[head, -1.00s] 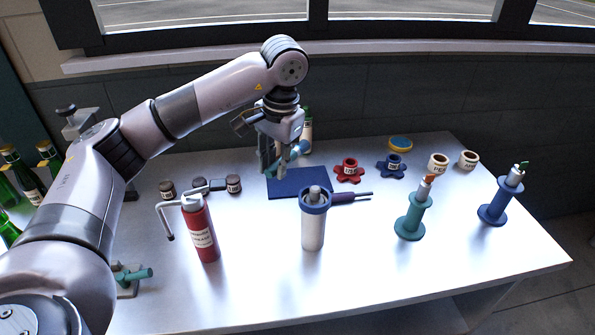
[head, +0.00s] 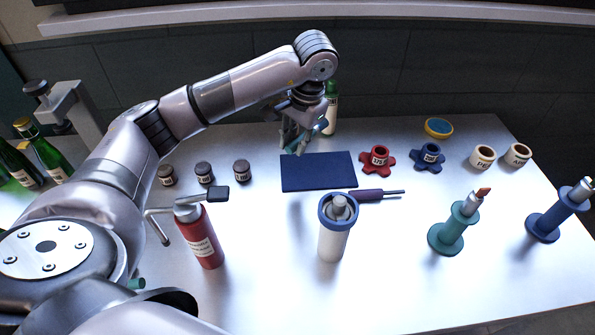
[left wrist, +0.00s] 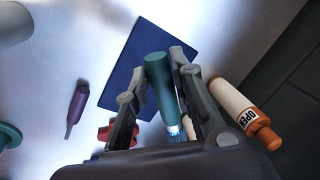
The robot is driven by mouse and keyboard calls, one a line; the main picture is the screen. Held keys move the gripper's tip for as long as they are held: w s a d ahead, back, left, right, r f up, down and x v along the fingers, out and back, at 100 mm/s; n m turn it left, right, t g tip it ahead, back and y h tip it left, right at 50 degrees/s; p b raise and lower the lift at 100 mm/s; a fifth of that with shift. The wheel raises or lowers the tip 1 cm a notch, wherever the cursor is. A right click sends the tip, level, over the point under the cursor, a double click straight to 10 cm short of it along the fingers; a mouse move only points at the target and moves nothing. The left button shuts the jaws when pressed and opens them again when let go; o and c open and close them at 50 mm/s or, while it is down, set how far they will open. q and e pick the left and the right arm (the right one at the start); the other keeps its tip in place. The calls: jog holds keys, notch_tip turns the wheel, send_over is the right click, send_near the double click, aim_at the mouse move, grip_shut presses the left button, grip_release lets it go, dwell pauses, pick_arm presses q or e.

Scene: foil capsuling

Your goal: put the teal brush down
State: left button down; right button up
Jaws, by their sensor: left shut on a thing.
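My left gripper (head: 290,145) is over the back left corner of the dark blue mat (head: 320,173) in the head view. The left wrist view shows its fingers (left wrist: 160,75) shut on the teal brush (left wrist: 160,82). The brush has a thick teal handle and a pale, bluish-white bristle end towards the palm. In the head view the brush is mostly hidden by the fingers. The mat (left wrist: 128,72) lies behind the brush in the wrist view; whether the brush touches it I cannot tell. My right gripper is not in view.
A bottle (head: 331,108) stands close behind the gripper. A purple-handled tool (head: 368,195) lies by the mat's front edge. A white canister (head: 333,240) stands in front, a red cylinder (head: 204,240) front left. Red (head: 376,160) and blue (head: 429,157) knobs are right. The mat's visible top is bare.

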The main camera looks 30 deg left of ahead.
pick_arm(q)
send_over(294, 180)
jog(key=f, duration=0.5)
jog(key=shift+s+d+f+p, duration=0.1)
jog(key=shift+d+f+p, duration=0.15)
jog(key=shift+p, duration=0.15)
jog(key=shift+f, duration=0.55)
jog(key=x, duration=0.2)
jog(key=p+x, duration=0.1)
jog(key=x, duration=0.1)
jog(key=shift+d+f, duration=0.1)
jog(key=shift+d, duration=0.3)
jog(key=shift+f+b, duration=0.25)
jog(key=shift+b, duration=0.05)
jog(key=c, duration=1.8)
grip_release()
jog(key=shift+r, duration=0.1)
jog(key=shift+o, duration=0.6)
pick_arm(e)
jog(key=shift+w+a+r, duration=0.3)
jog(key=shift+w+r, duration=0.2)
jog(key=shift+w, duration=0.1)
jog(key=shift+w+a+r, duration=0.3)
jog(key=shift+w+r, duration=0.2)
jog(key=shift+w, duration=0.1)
